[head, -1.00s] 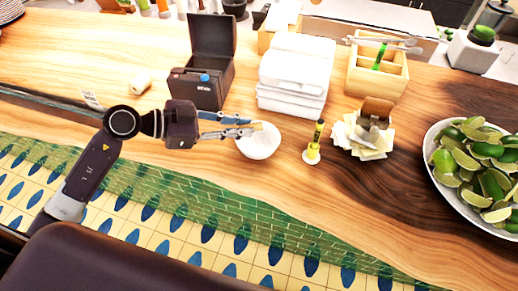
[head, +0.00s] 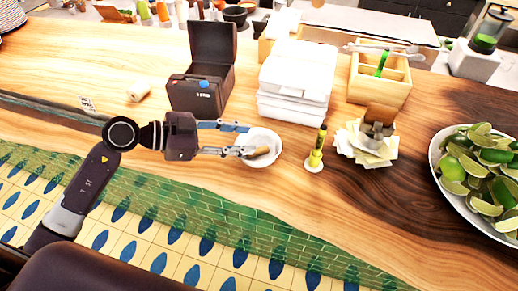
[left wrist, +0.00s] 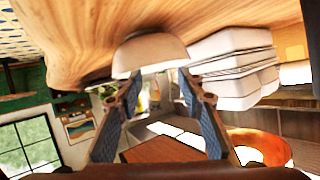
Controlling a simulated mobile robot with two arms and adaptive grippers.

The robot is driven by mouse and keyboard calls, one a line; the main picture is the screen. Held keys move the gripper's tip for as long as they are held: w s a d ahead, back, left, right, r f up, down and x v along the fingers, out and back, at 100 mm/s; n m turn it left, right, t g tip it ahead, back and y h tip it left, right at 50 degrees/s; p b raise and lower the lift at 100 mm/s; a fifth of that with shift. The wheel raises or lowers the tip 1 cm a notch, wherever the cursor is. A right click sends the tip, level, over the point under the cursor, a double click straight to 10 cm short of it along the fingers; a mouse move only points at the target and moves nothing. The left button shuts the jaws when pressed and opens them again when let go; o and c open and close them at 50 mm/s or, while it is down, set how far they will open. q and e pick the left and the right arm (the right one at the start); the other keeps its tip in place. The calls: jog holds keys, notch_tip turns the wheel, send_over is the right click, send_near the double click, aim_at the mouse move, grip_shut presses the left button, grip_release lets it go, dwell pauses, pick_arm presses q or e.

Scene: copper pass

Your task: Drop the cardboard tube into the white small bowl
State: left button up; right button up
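The white small bowl (head: 273,138) stands on the wooden counter. The brown cardboard tube (head: 259,153) lies in it, by the near side. My left gripper (head: 247,139) is at the bowl's left edge, its two fingers spread apart with nothing between them. The lower finger's tip is close to the tube; whether they touch I cannot tell. In the left wrist view the bowl (left wrist: 150,52) shows from outside, above the open fingers (left wrist: 160,90), and its inside is hidden. My right gripper is not in view.
A yellow-green bottle (head: 317,150) stands just right of the bowl. Behind are a dark open box (head: 197,92) and stacked white containers (head: 292,85). A holder with paper napkins (head: 366,143) and a bowl of limes (head: 440,170) are further right. A pale roll (head: 139,91) lies left.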

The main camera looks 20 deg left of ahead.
pick_arm(q)
jog(key=shift+a, duration=0.1)
jog(key=shift+s+a+r, duration=0.15)
jog(key=shift+a, duration=0.05)
jog(key=v, duration=1.1)
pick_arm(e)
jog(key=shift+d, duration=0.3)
pick_arm(q)
jog(key=shift+a, duration=0.1)
jog(key=shift+s, duration=0.15)
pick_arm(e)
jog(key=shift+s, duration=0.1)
